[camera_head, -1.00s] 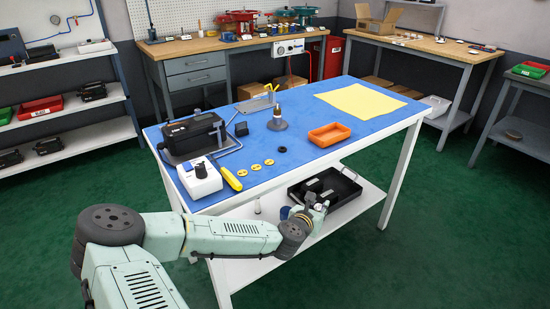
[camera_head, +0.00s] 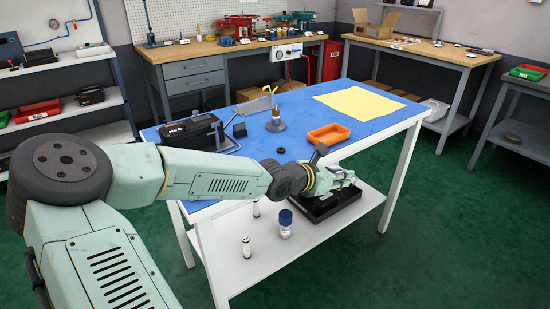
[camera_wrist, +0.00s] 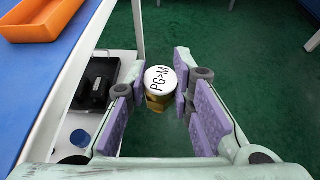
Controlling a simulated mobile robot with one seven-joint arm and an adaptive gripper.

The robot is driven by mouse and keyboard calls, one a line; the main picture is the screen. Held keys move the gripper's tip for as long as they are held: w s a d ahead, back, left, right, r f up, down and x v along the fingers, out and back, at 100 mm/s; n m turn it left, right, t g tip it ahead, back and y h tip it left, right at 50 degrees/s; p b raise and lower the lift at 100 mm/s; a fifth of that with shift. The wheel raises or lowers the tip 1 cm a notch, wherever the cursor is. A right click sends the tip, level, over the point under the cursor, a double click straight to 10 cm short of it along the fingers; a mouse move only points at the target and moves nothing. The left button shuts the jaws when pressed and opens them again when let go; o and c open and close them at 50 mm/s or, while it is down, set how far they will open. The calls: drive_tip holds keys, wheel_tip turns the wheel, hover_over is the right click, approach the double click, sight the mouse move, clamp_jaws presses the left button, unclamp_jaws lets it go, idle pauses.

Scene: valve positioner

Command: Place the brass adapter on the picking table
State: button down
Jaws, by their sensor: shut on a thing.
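The brass adapter (camera_wrist: 157,103) shows in the wrist view as a brass body under a round white cap marked "PG>M". My gripper (camera_wrist: 163,90) is shut on it, with a purple-padded finger on either side. In the head view my gripper (camera_head: 342,178) is beyond the front right edge of the blue-topped table (camera_head: 270,150), above the lower shelf's black tray. The adapter cannot be made out there. No other table is marked as the picking table.
An orange bin (camera_head: 328,134) and a yellow sheet (camera_head: 359,102) lie on the blue top. A black case (camera_head: 190,131) and a stand (camera_head: 276,124) are behind my arm. A blue-capped bottle (camera_head: 285,223) stands on the white lower shelf (camera_head: 262,262). Clear blue surface lies left of the sheet.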

drive_tip(key=shift+s+d, duration=0.15)
drive_tip(key=shift+d, duration=0.05)
drive_tip(key=shift+a+r, duration=0.2)
drive_tip(key=shift+r, duration=0.35)
drive_tip(key=shift+s+r+m+g+h+b, duration=0.35)
drive_tip(key=shift+r+m+g+h, duration=0.05)
drive_tip(key=shift+r, duration=0.35)
drive_tip(key=s+a+r+n+t+y+b, duration=0.1)
drive_tip(key=a+r+n+t+b, duration=0.15)
drive_tip(key=a, duration=0.55)
drive_tip(key=s+a+r+n+t+y+b, duration=0.1)
drive_tip(key=s+a+r+y, duration=0.15)
drive_tip(key=a, duration=0.65)
drive_tip(key=shift+g+h, duration=0.35)
drive_tip(key=w+p, duration=0.1)
drive_tip(key=w, duration=0.4)
drive_tip(key=w+p, duration=0.1)
drive_tip(key=w, duration=0.3)
drive_tip(key=w+p, duration=0.1)
drive_tip(key=w, duration=0.4)
drive_tip(key=shift+w+f, duration=0.3)
drive_tip(key=shift+w+a+f+p, duration=0.1)
drive_tip(key=shift+w+p, duration=0.2)
drive_tip(key=shift+w, duration=0.6)
drive_tip(key=shift+f+p, duration=0.4)
drive_tip(key=shift+f, duration=1.4)
